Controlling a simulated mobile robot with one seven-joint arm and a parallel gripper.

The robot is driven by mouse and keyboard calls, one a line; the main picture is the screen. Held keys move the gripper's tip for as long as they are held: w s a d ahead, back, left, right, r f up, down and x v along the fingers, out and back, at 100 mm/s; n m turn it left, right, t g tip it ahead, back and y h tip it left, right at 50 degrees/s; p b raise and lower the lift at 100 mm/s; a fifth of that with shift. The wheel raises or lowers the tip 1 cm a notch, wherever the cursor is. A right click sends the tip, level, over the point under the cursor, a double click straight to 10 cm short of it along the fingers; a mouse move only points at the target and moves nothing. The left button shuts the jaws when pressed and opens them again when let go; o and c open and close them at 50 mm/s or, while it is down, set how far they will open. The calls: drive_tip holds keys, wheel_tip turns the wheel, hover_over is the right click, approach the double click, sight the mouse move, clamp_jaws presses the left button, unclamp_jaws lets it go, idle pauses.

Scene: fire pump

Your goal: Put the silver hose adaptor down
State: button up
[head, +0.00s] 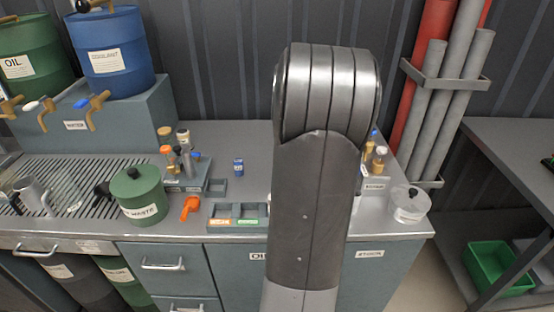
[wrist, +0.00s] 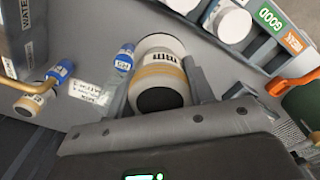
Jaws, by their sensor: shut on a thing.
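In the wrist view my gripper (wrist: 160,90) is shut on a pale labelled cylinder (wrist: 158,72) with a tan band and a dark round end facing the camera. A finger lies on each side of it. A whitish disc shows just behind it; I cannot tell if they touch. I cannot make out a silver hose adaptor by its look in either view. In the head view my arm hides the gripper and what it holds.
On the bench (head: 250,180) stand a green waste pot (head: 138,196), an orange piece (head: 190,207) and a clear jar (head: 410,202). A side shelf (head: 515,150) is mostly bare.

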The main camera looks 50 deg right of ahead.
drive_tip(key=shift+s+d+r, duration=0.15)
drive_tip(key=shift+s+r, duration=0.15)
drive_tip(key=shift+s, duration=0.15)
drive_tip(key=w+a+r, duration=0.2)
drive_tip(key=w+a, duration=0.6)
drive_tip(key=w, duration=0.1)
drive_tip(key=w+a+r, duration=0.2)
drive_tip(key=w+a, duration=0.2)
drive_tip(key=a, duration=0.7)
drive_tip(key=w+a+r, duration=0.1)
drive_tip(key=w+a, duration=0.3)
drive_tip(key=a, duration=0.6)
drive_tip(key=w+a+r, duration=0.2)
drive_tip(key=w+a, duration=0.3)
drive_tip(key=a, duration=0.6)
drive_tip(key=shift+a+r, duration=0.35)
